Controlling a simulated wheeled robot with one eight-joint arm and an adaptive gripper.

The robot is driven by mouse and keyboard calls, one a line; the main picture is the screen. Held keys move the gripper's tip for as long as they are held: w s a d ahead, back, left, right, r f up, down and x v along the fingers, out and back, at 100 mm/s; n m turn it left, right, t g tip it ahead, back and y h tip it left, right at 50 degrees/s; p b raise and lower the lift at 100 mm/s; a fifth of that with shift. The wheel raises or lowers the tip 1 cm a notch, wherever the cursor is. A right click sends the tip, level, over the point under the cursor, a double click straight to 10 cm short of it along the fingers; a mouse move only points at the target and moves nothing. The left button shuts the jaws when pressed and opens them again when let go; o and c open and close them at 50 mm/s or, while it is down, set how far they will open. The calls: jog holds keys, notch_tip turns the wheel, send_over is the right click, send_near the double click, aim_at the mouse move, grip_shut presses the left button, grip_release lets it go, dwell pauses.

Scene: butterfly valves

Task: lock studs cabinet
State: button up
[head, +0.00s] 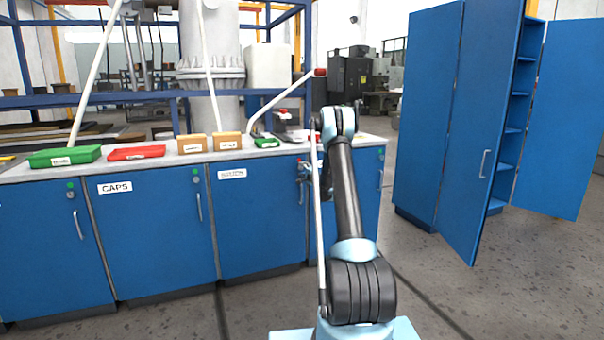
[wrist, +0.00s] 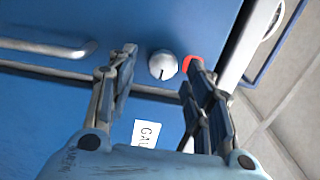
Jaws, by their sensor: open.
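In the wrist view my gripper (wrist: 160,75) is open, with one finger on each side of a round silver lock knob (wrist: 162,65) with a dark slot. I cannot tell whether the fingers touch it. A red mark (wrist: 193,68) sits beside the knob, partly behind the right finger. A white label (wrist: 146,133) starting with what looks like "GAU" is cut off by my gripper. In the head view my gripper (head: 305,172) is at the right part of the blue cabinet row, partly hidden by my arm. The third cabinet's label (head: 232,173) is too blurred to read; no label clearly reads studs.
The CAPS cabinet (head: 150,235) has a green mark by its lock. A silver door handle (wrist: 50,48) lies left of my gripper. Trays and boxes (head: 190,144) stand on the countertop. A tall blue cabinet (head: 470,120) stands open at the right, with bare floor before it.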

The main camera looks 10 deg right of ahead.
jog(key=v, duration=0.9)
jog(key=shift+s, duration=0.4)
jog(key=shift+d, duration=0.1)
jog(key=s+a+r+n+g+y, duration=0.3)
jog(key=s+a+r+n, duration=0.4)
jog(key=s+r, duration=0.4)
jog(key=s+a+r+n+g, duration=0.2)
jog(key=s+a, duration=0.1)
jog(key=s, duration=0.6)
jog(key=s+a+r+n+g, duration=0.1)
jog(key=s+a+r+g, duration=0.15)
jog(key=s, duration=0.65)
jog(key=s+f+n+g+h, duration=0.2)
jog(key=s, duration=0.9)
jog(key=s+f+n+g+h, duration=0.1)
jog(key=s+f+g, duration=0.15)
jog(key=s, duration=0.85)
jog(key=s+d+f+g+h, duration=0.1)
jog(key=s+d+f, duration=0.2)
jog(key=s, duration=0.5)
jog(key=s+d+f+n+g+h, duration=0.1)
jog(key=s+f, duration=0.3)
jog(key=s, duration=0.4)
jog(key=s+d+f+n+g+h, duration=0.1)
jog(key=s+d+f, duration=0.3)
jog(key=s, duration=0.4)
jog(key=shift+d+h, duration=0.3)
jog(key=shift+h, duration=0.5)
jog(key=shift+f, duration=0.1)
